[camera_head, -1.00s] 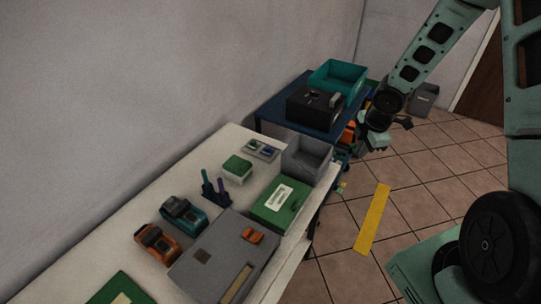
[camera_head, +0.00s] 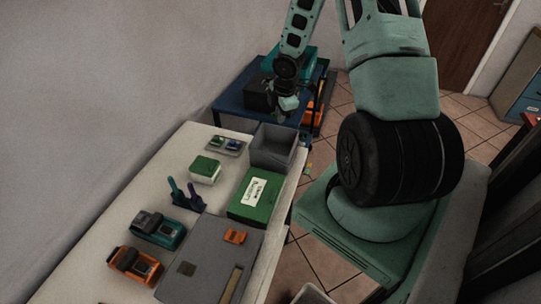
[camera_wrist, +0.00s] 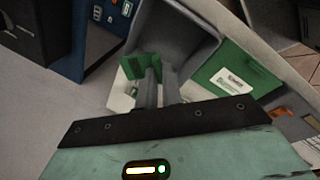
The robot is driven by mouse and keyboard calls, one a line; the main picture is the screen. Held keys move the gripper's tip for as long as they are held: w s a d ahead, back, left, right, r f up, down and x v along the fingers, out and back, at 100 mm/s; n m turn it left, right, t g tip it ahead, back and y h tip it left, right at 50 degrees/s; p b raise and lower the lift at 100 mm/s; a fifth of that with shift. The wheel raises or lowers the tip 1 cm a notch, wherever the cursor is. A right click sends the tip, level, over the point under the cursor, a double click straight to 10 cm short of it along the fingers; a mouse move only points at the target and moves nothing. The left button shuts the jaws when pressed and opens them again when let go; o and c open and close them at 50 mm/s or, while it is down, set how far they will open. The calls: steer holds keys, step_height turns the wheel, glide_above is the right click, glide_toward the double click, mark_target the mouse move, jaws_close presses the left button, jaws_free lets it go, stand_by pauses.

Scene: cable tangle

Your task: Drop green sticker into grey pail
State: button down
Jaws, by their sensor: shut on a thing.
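The grey pail (camera_head: 279,150) is an open square bin at the far end of the white table; it also shows at the top of the wrist view (camera_wrist: 196,38). My gripper (camera_head: 284,112) is just beyond and above the pail in the head view. In the wrist view my gripper (camera_wrist: 155,75) is shut on a green piece, which I take for the green sticker (camera_wrist: 137,64). The sticker shows at the fingertips, beside the pail's opening in the picture; the fingers hide part of it. Its height above the pail cannot be told.
On the white table (camera_head: 155,190) are a green box with a white label (camera_head: 255,195), a white box with a green lid (camera_head: 205,168), a small tray (camera_head: 225,145), a pen holder (camera_head: 187,200) and a large grey case (camera_head: 205,260). A blue table (camera_head: 236,104) stands beyond.

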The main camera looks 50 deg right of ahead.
steer(key=shift+s+b+x, duration=0.15)
steer(key=shift+b+x, duration=0.4)
steer(key=shift+x, duration=0.2)
steer(key=shift+s+b+x, duration=0.15)
steer(key=shift+b+x, duration=0.4)
steer(key=shift+x, duration=0.2)
steer(key=shift+a, duration=0.1)
steer(key=c, duration=1.5)
jaws_free()
steer(key=p+v, duration=0.4)
steer(key=v, duration=1.3)
steer(key=shift+r, duration=0.2)
